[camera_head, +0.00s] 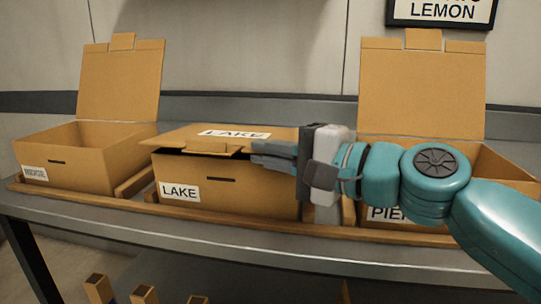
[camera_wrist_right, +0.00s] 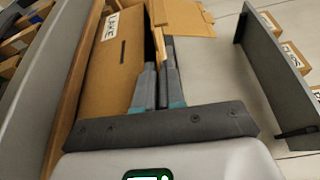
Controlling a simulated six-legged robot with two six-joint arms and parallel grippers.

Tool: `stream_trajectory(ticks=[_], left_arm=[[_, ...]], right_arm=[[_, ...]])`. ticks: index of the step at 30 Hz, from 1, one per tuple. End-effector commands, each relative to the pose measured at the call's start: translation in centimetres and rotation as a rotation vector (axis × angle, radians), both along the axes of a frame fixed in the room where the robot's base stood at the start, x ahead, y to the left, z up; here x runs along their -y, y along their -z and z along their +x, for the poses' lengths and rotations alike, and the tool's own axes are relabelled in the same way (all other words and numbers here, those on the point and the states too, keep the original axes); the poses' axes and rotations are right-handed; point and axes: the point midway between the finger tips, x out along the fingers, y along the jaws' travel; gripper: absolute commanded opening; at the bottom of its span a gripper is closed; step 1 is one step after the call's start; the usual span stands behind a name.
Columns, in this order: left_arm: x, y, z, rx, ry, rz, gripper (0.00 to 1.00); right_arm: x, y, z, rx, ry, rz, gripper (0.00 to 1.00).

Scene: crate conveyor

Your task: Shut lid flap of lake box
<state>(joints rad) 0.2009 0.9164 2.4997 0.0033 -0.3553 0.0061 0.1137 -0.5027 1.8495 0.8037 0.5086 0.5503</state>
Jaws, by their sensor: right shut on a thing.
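The lake box (camera_head: 235,195) is a brown cardboard box in the middle, with a "LAKE" label on its front. Its lid flap (camera_head: 185,136) is folded down almost flat. A dark gap shows under its front left edge, and its front tab (camera_head: 212,149) sticks out over the front wall. My right gripper (camera_head: 256,156) is shut on the lid flap near its front right edge. The right wrist view shows the fingers (camera_wrist_right: 165,45) close together beside the box front (camera_wrist_right: 112,65) and the lid flap (camera_wrist_right: 182,17). My left gripper is not in view.
An open box (camera_head: 85,165) stands at the left with its lid upright. Another open box (camera_head: 420,85), its label partly hidden by my right arm, stands at the right. All stand in a wooden frame on a grey table (camera_head: 130,225). A "LEMON" sign (camera_head: 440,12) hangs above.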

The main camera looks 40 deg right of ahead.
Motion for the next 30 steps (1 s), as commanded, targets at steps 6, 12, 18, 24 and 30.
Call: stream_trajectory(ticks=[6,12,18,24,30], left_arm=[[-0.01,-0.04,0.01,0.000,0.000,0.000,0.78],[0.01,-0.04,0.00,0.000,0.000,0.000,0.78],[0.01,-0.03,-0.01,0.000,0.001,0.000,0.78],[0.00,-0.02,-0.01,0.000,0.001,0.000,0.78],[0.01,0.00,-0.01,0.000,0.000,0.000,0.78]], right_arm=[[-0.02,-0.05,-0.01,0.000,-0.001,0.001,0.00],[-0.02,-0.03,0.00,0.000,-0.001,0.001,0.30],[-0.01,-0.03,0.00,0.000,-0.001,0.001,0.30],[0.00,-0.04,0.02,0.000,-0.001,0.001,0.30],[0.03,-0.08,0.00,-0.001,-0.003,0.001,0.30]])
